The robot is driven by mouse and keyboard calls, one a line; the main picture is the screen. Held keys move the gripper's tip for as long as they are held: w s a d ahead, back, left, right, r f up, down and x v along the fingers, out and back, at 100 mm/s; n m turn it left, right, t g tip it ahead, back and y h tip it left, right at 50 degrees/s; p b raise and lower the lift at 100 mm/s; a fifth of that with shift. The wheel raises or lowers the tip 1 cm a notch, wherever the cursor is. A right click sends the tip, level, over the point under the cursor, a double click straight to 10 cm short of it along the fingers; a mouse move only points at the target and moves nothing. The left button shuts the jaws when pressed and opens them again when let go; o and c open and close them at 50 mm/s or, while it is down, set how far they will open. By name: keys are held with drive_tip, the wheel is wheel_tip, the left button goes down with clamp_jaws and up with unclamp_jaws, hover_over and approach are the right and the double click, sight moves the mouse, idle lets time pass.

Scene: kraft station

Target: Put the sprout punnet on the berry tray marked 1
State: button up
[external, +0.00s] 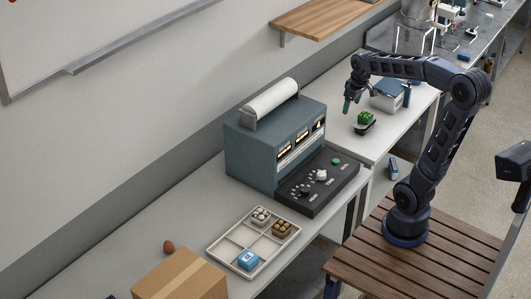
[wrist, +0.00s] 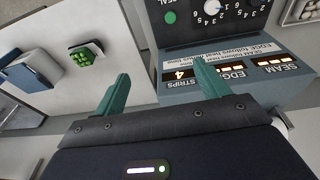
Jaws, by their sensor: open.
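A small green block-like item (external: 366,117), which looks like the sprout punnet, sits in or on a dark holder on the far bench. It also shows at the upper left of the wrist view (wrist: 82,57). My gripper (external: 349,106) is above the same bench, just left of the green item, apart from it and pointing down. In the wrist view its two teal fingers (wrist: 162,85) are spread with nothing between them. I cannot read a 1 on any tray.
A grey-blue machine (external: 250,150) with a white roll and dark control panel stands between the tray and the green item. A blue-lidded box (external: 388,96) stands behind the green item. A cardboard box (external: 180,280) and a brown egg-like object (external: 169,247) are near the tray.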

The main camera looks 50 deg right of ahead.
drive_tip(key=s+a+f+t, duration=0.1)
drive_tip(key=s+a+t, duration=0.1)
drive_tip(key=s+a, duration=1)
drive_tip(key=shift+s, duration=0.75)
